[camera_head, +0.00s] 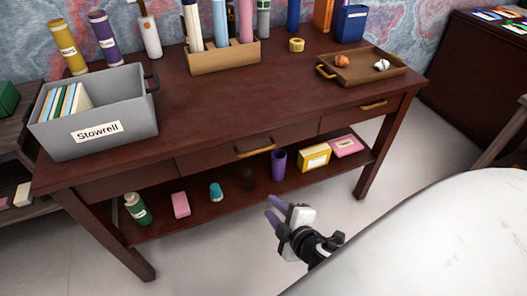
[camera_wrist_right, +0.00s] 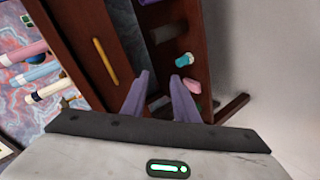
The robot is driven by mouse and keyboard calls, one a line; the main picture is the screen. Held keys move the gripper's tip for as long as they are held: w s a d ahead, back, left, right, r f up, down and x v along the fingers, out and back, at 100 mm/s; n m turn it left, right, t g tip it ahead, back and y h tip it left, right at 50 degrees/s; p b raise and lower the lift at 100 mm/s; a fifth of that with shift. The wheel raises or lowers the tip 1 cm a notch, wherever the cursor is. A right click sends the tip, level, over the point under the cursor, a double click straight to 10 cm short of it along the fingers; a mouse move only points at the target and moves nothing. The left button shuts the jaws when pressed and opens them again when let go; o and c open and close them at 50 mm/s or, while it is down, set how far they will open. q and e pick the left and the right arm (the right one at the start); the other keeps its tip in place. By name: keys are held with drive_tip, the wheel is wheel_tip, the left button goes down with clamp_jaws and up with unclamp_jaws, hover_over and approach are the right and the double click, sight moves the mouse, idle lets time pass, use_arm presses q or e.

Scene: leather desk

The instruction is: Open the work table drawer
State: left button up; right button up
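The dark wood work table (camera_head: 215,106) stands ahead. Its middle drawer (camera_head: 210,158) has a gold bar handle (camera_head: 255,147) on the front and looks shut. A second drawer at the right (camera_head: 345,114) also has a gold handle (camera_head: 373,104) and looks shut. My right gripper (camera_head: 272,209) is open and empty, in front of and below the middle drawer handle, apart from it. In the right wrist view, its two purple fingers (camera_wrist_right: 161,88) are spread, with a gold handle (camera_wrist_right: 105,62) to their left. My left gripper is not in view.
On the table are a grey Stowrell bin (camera_head: 75,143), a wooden holder with rolls (camera_head: 222,59) and a tray with small items (camera_head: 355,72). The lower shelf (camera_head: 235,200) holds a green bottle (camera_head: 137,208), a purple cup (camera_head: 278,164) and boxes. A white rounded surface (camera_head: 440,240) fills the lower right.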

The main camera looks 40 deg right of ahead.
sight(259, 151)
drive_tip(key=w+d+r+n+t+h, duration=0.1)
drive_tip(key=w+d+r+n+t, duration=0.25)
drive_tip(key=w+r, duration=0.3)
drive_tip(key=shift+n+g+h, duration=0.25)
drive_tip(key=shift+n+h, duration=0.05)
drive_tip(key=shift+n, duration=0.25)
drive_tip(key=x, duration=0.5)
drive_tip(key=d+x, duration=0.1)
drive_tip(key=x, duration=0.2)
drive_tip(key=shift+w, duration=0.15)
drive_tip(key=shift+w+d, duration=0.15)
drive_tip(key=shift+w, duration=0.35)
clamp_jaws()
